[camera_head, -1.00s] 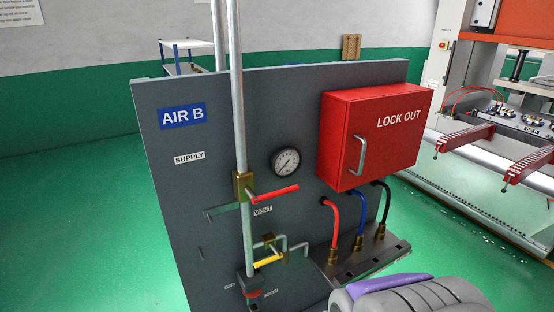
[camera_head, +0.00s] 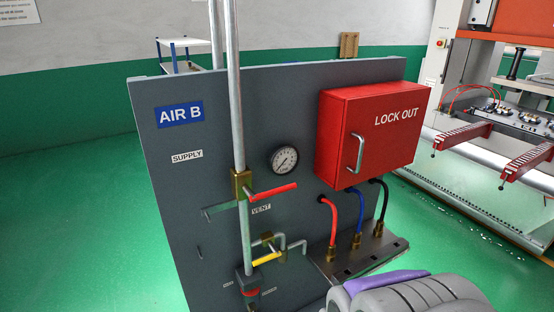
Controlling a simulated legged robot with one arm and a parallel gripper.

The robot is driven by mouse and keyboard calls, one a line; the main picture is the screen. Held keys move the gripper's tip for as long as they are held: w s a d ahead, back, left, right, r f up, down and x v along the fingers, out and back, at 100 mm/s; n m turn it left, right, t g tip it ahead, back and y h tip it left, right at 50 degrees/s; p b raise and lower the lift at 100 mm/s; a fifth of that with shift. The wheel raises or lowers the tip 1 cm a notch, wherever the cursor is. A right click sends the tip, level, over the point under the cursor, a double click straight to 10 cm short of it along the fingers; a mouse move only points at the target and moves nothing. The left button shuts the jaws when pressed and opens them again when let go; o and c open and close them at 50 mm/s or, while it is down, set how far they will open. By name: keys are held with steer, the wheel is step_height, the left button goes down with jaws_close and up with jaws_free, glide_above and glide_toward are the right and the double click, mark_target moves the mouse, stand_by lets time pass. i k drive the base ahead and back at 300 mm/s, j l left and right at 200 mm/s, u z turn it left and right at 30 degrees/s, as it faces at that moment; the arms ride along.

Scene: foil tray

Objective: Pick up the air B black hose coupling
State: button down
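The black hose (camera_head: 385,197) comes out of the panel below the red box and curves down to its brass coupling (camera_head: 378,229). That coupling stands on the small metal shelf (camera_head: 345,268), at the right end of a row of three. The blue hose coupling (camera_head: 356,240) is to its left and the red hose coupling (camera_head: 332,253) is further left. My gripper is not in view. A grey rounded part with a purple top (camera_head: 420,292), which seems to be my arm, shows at the bottom right, in front of and below the shelf.
The grey AIR B panel (camera_head: 200,230) stands upright with a pressure gauge (camera_head: 284,159), a vertical pipe, a red handle (camera_head: 273,192) and a yellow handle (camera_head: 266,257). The red LOCK OUT box (camera_head: 340,110) juts out above the hoses. Machinery with red arms (camera_head: 463,138) is at the right.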

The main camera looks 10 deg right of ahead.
mark_target(380, 223)
steer(key=l+z, duration=0.2)
steer(key=l, duration=0.2)
steer(key=i+l+z, duration=0.2)
steer(key=l, duration=0.2)
steer(key=l+z, duration=0.25)
steer(key=i+l+z, duration=0.2)
steer(key=l, duration=0.25)
steer(key=i+l+z, duration=0.2)
steer(key=l, duration=0.15)
steer(key=k, duration=0.1)
